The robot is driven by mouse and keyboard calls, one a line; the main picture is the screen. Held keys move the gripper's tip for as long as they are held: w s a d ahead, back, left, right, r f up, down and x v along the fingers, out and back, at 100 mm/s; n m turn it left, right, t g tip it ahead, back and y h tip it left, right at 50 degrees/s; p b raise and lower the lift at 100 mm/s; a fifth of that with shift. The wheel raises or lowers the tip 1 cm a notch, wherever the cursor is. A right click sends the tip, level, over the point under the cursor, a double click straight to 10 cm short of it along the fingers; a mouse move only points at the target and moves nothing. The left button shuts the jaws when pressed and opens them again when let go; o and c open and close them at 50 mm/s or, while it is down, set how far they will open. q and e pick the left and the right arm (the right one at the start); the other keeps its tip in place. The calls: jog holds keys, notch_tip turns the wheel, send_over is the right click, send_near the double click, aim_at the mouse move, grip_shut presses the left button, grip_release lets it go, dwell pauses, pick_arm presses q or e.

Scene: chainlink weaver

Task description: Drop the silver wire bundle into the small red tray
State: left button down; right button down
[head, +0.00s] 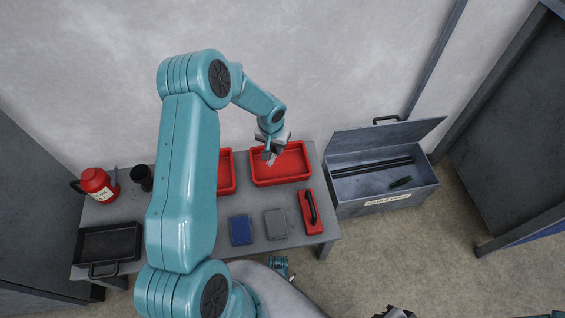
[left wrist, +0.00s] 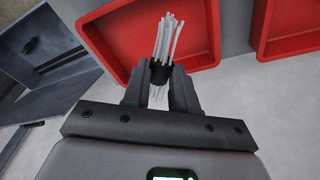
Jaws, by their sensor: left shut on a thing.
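My left gripper (head: 270,152) is shut on the silver wire bundle (left wrist: 167,40), pale strands with a dark band around the middle. In the left wrist view the fingers (left wrist: 160,80) grip it at the band. In the head view the bundle (head: 272,160) is small and partly hidden by the gripper. The bundle is over the right-hand red tray (head: 293,178), whose visible floor is empty; it also shows in the left wrist view (left wrist: 115,30). A second red tray (head: 228,186) is partly hidden behind my left arm. A dark shape at the bottom edge may be my right gripper (head: 395,313).
The grey table (head: 265,203) also holds a blue block (head: 241,230), a grey block (head: 276,223), a black-handled red tool (head: 311,212), a black pan (head: 108,243) and a red canister (head: 97,184). An open metal box (head: 383,190) stands right of the table.

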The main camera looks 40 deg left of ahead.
pick_arm(q)
jog(key=shift+a+f+b, duration=0.1)
jog(key=shift+f+b, duration=1.55)
jog(key=shift+f, duration=1.5)
jog(key=c, duration=0.8)
grip_release()
jog(key=shift+s, duration=0.1)
jog(key=shift+r, duration=0.1)
notch_tip(320, 180, up, 16)
jog(key=s+p, duration=0.2)
jog(key=p, duration=0.3)
jog(key=shift+s+d, duration=0.15)
jog(key=shift+d, duration=0.3)
